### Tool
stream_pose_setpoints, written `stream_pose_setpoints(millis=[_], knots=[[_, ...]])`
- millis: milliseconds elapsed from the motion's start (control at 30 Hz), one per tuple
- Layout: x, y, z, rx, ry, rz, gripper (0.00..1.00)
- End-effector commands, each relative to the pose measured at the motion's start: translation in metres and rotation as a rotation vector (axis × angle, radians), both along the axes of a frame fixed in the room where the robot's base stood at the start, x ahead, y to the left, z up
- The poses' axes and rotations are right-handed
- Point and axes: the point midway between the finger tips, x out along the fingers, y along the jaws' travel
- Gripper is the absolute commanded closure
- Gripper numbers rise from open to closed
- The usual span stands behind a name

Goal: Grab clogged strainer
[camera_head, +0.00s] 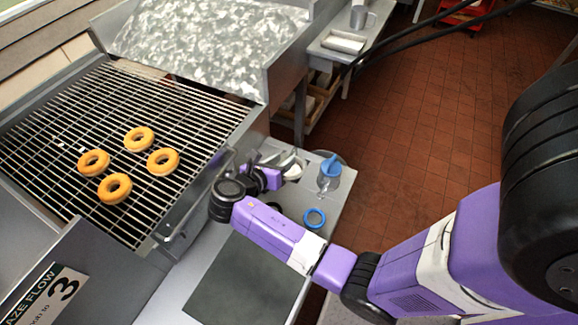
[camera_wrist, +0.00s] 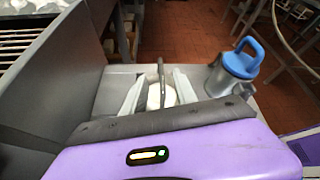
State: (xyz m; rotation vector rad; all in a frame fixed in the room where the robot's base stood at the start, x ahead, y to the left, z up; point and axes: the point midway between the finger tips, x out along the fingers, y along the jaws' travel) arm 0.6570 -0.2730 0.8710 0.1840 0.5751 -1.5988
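What seems to be the clogged strainer is a whitish rounded thing (camera_wrist: 154,97) with a thin grey upright handle (camera_wrist: 161,72), seen between my fingers in the wrist view. In the head view a pale rounded thing (camera_head: 291,164) shows just beyond my gripper (camera_head: 280,170) on the steel side counter. My gripper (camera_wrist: 158,92) has its two pale fingers apart, one on each side of the whitish thing, with gaps visible. The lower part of the strainer is hidden behind my purple wrist.
A grey canister with a blue lid and handle (camera_head: 329,172) stands just right of my gripper; it also shows in the wrist view (camera_wrist: 240,62). A blue ring (camera_head: 314,219) lies nearer on the counter (camera_head: 345,185). Several doughnuts (camera_head: 115,188) rest on the wire rack (camera_head: 200,140) at left.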

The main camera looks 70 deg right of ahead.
Motion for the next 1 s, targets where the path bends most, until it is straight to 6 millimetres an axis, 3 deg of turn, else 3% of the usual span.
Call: stream_pose_setpoints(millis=[300, 633, 800, 1000], knots=[[-0.008, -0.037, -0.019, 0.0, 0.001, -0.003, 0.66], [-0.008, -0.042, -0.022, 0.001, -0.001, -0.001, 0.66], [-0.008, -0.042, -0.022, 0.001, -0.001, -0.001, 0.99], [-0.008, -0.042, -0.022, 0.0, -0.001, 0.0, 1.0]])
